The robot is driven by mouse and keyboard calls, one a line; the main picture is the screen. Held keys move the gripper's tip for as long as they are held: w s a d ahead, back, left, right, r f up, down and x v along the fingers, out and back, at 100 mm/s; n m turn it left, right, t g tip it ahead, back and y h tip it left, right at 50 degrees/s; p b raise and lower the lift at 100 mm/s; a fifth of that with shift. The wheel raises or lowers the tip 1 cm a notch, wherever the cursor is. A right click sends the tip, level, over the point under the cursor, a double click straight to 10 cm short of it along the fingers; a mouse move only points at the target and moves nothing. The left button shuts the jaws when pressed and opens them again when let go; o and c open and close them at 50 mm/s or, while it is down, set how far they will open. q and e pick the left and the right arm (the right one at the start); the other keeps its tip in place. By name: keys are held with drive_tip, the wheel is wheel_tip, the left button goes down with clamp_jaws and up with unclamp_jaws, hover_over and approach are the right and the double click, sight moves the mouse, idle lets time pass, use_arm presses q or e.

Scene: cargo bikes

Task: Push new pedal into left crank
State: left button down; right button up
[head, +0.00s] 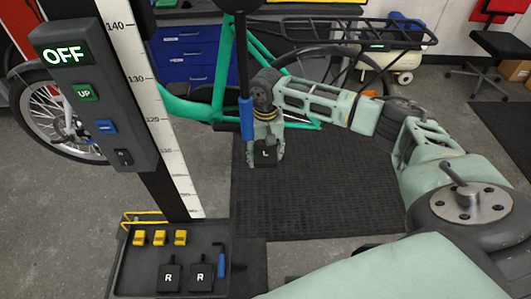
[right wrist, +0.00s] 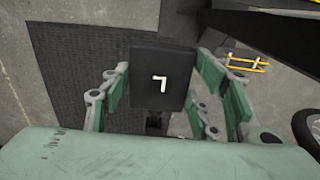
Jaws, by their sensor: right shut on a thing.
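The new pedal, a black block marked with a white L (head: 265,156), is held in my right gripper (head: 266,138) in front of the green bike. In the right wrist view the pedal (right wrist: 158,72) sits between the two green fingers, with its letter facing the camera. The green bike frame (head: 222,75) stands behind the gripper. The left crank cannot be made out clearly; I cannot tell whether the pedal touches anything. My left gripper is not in view.
A black tray (head: 225,288) at the front left holds two black R pedals (head: 169,277), several yellow pieces (head: 180,237) and a blue-handled tool (head: 222,262). A stand with a ruler and control box (head: 92,95) rises at the left. A blue upright handle (head: 246,118) is close left of the gripper. Dark matting (head: 330,200) lies below.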

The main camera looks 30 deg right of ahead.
drive_tip(key=shift+w+d, duration=0.4)
drive_tip(key=shift+w, duration=0.3)
drive_tip(key=o, duration=1.4)
drive_tip(key=shift+r, duration=0.1)
